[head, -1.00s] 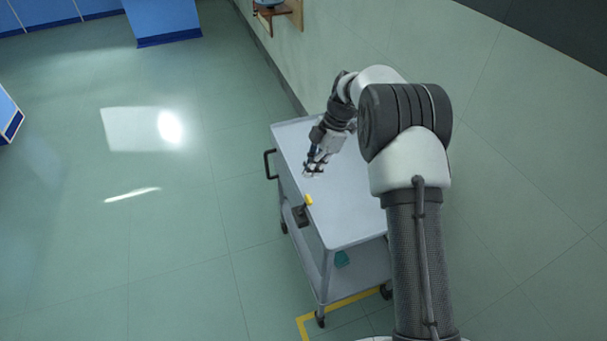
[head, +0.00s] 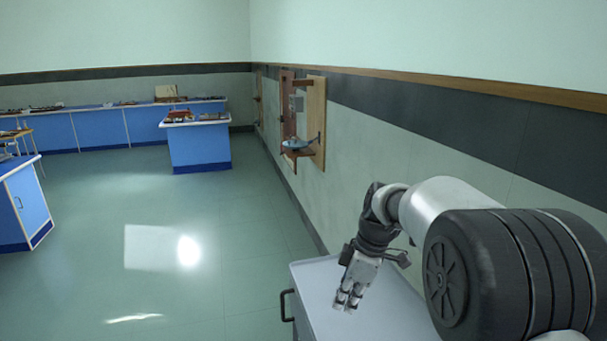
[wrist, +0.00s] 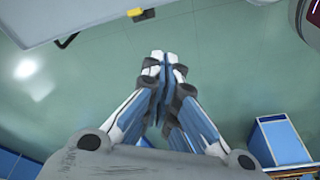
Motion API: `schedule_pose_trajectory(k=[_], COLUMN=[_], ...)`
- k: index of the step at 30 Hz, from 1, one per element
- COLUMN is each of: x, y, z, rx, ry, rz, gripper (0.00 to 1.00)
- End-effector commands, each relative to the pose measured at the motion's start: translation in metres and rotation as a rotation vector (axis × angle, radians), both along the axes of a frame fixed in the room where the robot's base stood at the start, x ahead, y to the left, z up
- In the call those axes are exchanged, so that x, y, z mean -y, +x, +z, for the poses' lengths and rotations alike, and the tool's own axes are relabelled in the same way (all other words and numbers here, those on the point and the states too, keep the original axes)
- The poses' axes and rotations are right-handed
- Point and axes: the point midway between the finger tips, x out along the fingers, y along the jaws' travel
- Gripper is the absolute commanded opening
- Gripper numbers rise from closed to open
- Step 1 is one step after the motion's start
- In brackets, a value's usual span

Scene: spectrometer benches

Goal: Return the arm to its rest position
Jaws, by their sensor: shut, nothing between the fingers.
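My gripper (head: 347,302) shows in the head view at the end of my bent arm, in front of the grey cart's top (head: 325,277). In the wrist view my gripper (wrist: 163,58) points away from the camera with its fingers together and nothing between them. The cart's edge (wrist: 100,15) runs across the top of the wrist view. In the head view my arm's large dark joint fills the lower right and hides much of the cart.
A yellow piece (wrist: 136,13) shows at the cart's edge, near its black handle (head: 287,305). A wooden wall shelf (head: 299,151) holds a bluish item. Blue benches (head: 200,147) stand at the back, another (head: 27,205) at the left. The green floor (head: 90,255) between is clear.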

Motion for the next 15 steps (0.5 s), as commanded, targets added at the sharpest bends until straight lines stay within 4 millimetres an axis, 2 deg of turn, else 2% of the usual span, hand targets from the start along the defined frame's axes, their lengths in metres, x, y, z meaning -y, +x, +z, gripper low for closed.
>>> schedule_pose_trajectory(k=[1,6,10,15], x=[0.002,0.012,0.020,0.030], y=[-0.019,-0.083,-0.136,-0.206], z=[0.021,0.067,0.088,0.096], rx=[0.010,0.031,0.055,0.096], ry=[-0.012,-0.040,-0.043,-0.017], rz=[-0.076,-0.368,-0.594,-0.885], gripper=[0.00,0.00,0.00,0.00])
